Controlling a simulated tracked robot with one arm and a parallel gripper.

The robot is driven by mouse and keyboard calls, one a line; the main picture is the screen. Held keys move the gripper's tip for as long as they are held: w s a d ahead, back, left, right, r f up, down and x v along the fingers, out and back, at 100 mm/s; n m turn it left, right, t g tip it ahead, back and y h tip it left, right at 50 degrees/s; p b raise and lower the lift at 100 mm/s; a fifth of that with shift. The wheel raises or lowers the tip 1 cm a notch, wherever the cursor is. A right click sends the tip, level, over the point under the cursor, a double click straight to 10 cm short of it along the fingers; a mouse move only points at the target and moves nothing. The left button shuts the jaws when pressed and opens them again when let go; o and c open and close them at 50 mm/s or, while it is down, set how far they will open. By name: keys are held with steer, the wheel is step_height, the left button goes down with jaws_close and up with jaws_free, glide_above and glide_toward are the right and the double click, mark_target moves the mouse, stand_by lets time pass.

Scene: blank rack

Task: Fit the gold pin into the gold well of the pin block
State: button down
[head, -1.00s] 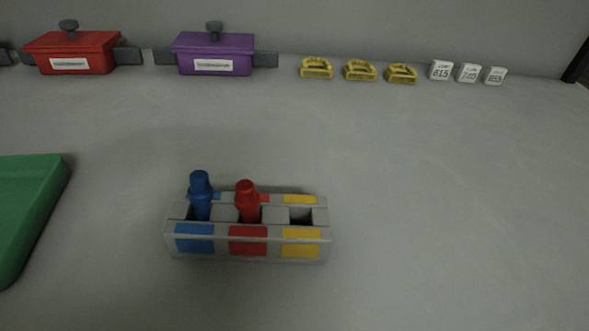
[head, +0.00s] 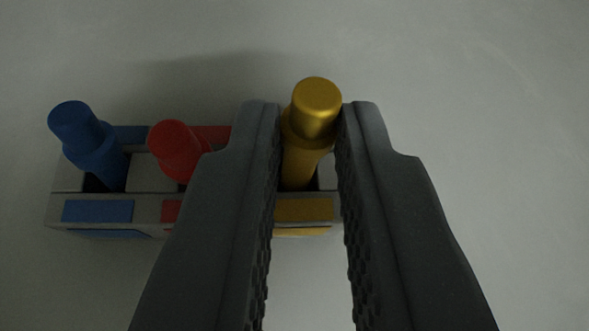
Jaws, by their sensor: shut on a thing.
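The gold pin (head: 303,155) stands nearly upright between the fingertips of my gripper (head: 310,125), which is shut on it. The pin's lower end is in or over the gold-marked well at the right end of the pin block (head: 150,209). How deep it sits cannot be told, as the fingers hide part of the block. A blue pin (head: 90,147) stands in the blue-marked well at the left. A red pin (head: 178,150) stands in the red-marked middle well, partly hidden by the left finger.
The grey surface is clear behind the block and to its right. The red pin stands close beside my left finger.

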steer(key=shift+f, duration=0.75)
steer(key=c, duration=1.7)
jaws_free()
steer(key=shift+f, duration=0.1)
steer(key=shift+r, duration=0.2)
steer(key=v, duration=1.2)
steer(key=shift+p, duration=0.4)
